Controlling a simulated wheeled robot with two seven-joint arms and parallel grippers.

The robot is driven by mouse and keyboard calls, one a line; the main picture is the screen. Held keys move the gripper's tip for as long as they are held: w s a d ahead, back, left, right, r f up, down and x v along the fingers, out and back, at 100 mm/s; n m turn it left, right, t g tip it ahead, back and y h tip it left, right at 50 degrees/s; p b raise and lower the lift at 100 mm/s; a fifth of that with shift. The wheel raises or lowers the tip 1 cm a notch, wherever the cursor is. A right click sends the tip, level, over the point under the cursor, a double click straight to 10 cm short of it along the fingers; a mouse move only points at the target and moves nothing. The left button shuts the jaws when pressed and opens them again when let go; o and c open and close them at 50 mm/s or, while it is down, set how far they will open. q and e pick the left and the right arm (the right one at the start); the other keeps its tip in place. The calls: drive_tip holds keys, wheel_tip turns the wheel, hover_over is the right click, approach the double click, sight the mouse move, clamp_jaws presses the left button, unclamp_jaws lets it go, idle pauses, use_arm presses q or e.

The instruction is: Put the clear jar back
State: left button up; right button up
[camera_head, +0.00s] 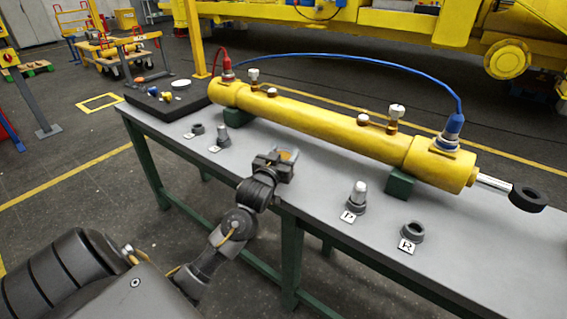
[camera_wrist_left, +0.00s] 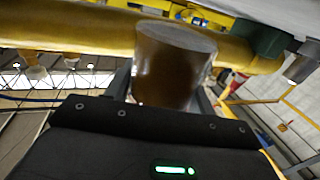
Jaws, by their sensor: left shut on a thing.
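The clear jar (camera_head: 287,154) is held at the front edge of the grey workbench, with amber-brown contents showing. My left gripper (camera_head: 274,163) is shut on it, in front of the yellow cylinder. In the left wrist view the jar (camera_wrist_left: 174,70) stands large between the fingers, with brown contents and a greyish end toward the top of the picture. Whether the jar touches the bench cannot be told. My right gripper is not in view.
The yellow cylinder (camera_head: 320,122) lies on green supports along the grey workbench (camera_head: 462,243). Dark fittings stand by labels on both sides of the gripper: one (camera_head: 222,136) to the left, one (camera_head: 357,196) to the right. A black tray (camera_head: 150,105) with small items is at the far left.

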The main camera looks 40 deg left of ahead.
use_arm(q)
drive_tip(key=shift+a+f, duration=0.1)
drive_tip(key=shift+f, duration=1.5)
drive_tip(key=shift+f, duration=0.1)
drive_tip(key=o, duration=1.2)
drive_tip(key=shift+c, duration=0.2)
drive_tip(key=v, duration=1.2)
